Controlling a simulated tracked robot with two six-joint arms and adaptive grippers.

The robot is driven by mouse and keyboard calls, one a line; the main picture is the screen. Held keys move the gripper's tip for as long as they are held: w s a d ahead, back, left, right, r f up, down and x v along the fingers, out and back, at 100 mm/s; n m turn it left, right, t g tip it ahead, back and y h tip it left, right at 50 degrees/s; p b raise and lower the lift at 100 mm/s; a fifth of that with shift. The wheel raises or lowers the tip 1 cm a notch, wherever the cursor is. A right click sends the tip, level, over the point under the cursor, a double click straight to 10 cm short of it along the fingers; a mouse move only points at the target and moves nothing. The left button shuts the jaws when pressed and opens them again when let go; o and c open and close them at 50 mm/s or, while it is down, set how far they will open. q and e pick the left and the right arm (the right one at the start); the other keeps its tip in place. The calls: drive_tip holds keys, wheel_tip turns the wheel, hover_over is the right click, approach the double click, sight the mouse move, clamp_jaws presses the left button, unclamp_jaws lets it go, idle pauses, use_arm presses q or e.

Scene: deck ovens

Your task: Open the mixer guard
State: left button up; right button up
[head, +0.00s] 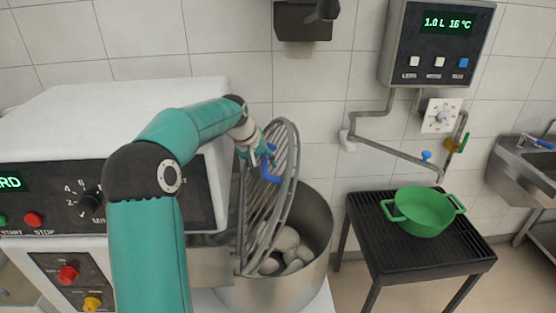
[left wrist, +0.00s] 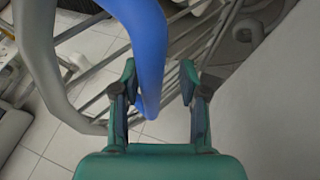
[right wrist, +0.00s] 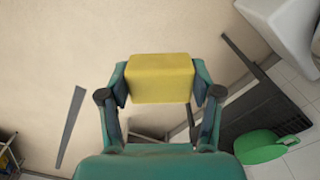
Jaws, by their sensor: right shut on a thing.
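The mixer guard (head: 284,190) is a round wire grid standing steeply raised over the steel mixer bowl (head: 318,250). Its blue handle (head: 266,168) faces the mixer head. My left gripper (head: 256,152) is at the handle, partly hidden by its own arm. In the left wrist view the blue handle (left wrist: 150,45) passes between the two spread fingers of my left gripper (left wrist: 158,80), with gaps on both sides. In the right wrist view my right gripper (right wrist: 160,85) is shut on a yellow block (right wrist: 160,72). The right gripper is outside the head view.
Pale dough lumps (head: 287,240) lie in the bowl. The mixer body (head: 90,110) with its control panel stands at left. A black rack table (head: 400,252) carries a green pot (head: 425,222) at right. A water meter panel (head: 437,42) and pipes are on the wall; a sink (head: 528,165) is far right.

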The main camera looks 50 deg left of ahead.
use_arm(q)
drive_tip(key=shift+d+r, duration=0.3)
drive_tip(key=shift+r, duration=0.15)
use_arm(e)
drive_tip(key=shift+d, duration=0.2)
use_arm(q)
drive_tip(key=shift+s+a+r, duration=0.1)
drive_tip(key=shift+s+r, duration=0.05)
drive_tip(key=shift+r, duration=0.25)
use_arm(e)
drive_tip(key=shift+a, duration=0.15)
use_arm(q)
drive_tip(key=v, duration=1)
drive_tip(key=shift+s+r, duration=0.3)
use_arm(e)
drive_tip(key=shift+r, duration=0.1)
use_arm(q)
drive_tip(key=shift+c, duration=0.3)
